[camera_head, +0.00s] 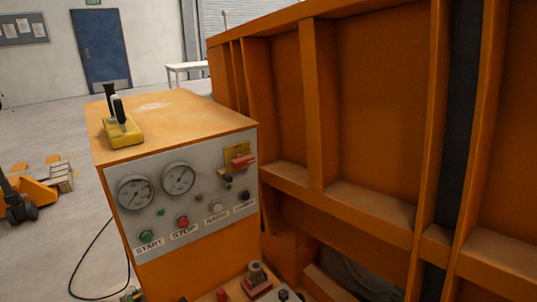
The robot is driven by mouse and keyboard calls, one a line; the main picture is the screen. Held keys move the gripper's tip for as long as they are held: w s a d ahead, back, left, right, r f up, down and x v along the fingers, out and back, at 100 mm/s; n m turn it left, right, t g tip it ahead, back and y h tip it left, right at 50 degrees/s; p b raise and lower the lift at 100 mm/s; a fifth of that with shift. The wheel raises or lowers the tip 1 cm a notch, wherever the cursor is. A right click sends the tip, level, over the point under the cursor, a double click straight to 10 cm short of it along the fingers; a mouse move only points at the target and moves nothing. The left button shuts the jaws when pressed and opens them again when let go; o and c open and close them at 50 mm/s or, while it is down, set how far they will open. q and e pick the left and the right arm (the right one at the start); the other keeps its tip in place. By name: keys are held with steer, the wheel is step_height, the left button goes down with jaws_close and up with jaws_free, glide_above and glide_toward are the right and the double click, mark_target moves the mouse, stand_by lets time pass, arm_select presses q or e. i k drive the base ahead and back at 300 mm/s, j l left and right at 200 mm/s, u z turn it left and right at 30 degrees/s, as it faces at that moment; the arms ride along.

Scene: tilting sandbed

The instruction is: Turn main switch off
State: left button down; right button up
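The main switch appears to be the red rotary handle (243,161) on a yellow plate (231,151) at the upper right of the grey control panel (190,228). The red handle lies roughly horizontal, pointing right. A small padlock-like piece (226,180) hangs just below it. The panel is on the front of an orange cabinet (160,280). Neither of my grippers is in view, and nothing touches the switch.
The panel also has two gauges (178,179), a green START button (147,237) and a red STOP button (182,222). A yellow block with black levers (124,132) stands on the cabinet. A ribbed orange wall (370,100) fills the right.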

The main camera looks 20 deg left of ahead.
mark_target(240, 160)
steer(key=u, duration=1.15)
